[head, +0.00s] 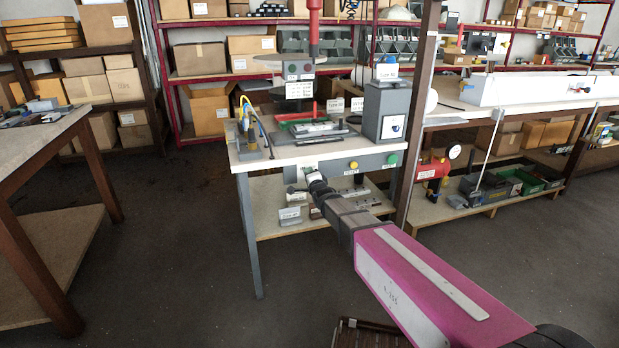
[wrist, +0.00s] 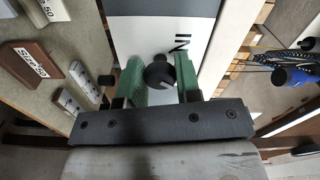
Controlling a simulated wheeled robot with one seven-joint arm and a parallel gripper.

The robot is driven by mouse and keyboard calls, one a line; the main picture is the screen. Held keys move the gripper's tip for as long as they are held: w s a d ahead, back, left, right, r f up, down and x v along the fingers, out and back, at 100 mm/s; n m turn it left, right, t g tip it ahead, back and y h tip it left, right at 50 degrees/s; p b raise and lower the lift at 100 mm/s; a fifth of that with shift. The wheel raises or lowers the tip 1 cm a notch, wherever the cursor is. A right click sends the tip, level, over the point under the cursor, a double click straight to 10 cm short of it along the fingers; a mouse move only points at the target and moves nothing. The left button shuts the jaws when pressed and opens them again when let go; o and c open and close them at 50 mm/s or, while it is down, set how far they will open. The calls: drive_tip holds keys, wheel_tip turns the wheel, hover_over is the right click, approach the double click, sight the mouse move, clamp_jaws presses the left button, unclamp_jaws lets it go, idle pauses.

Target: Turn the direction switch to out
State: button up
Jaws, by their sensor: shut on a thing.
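The direction switch (wrist: 159,74) is a round black knob on a pale plate (wrist: 145,35). Printed letters that read like "IN" stand sideways just above and right of it in the wrist view. My gripper (wrist: 160,82) has its two green fingers on either side of the knob and is shut on it. In the head view my gripper (head: 312,182) is at the front edge of the workbench (head: 240,158), at its left part, and hides the knob. The way the knob points is too small to tell. No "out" label is readable.
A yellow button (head: 353,165) and a green button (head: 392,159) sit on the bench front, right of my gripper. A lower shelf (head: 268,222) below holds labelled blocks, including a brown one (wrist: 32,65). Open floor lies left of the bench.

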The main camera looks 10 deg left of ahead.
drive_tip(key=shift+m, duration=1.1)
drive_tip(key=o, duration=0.9)
drive_tip(key=shift+s, duration=0.1)
drive_tip(key=v, duration=1)
drive_tip(key=shift+s+d, duration=0.2)
drive_tip(key=shift+s, duration=0.1)
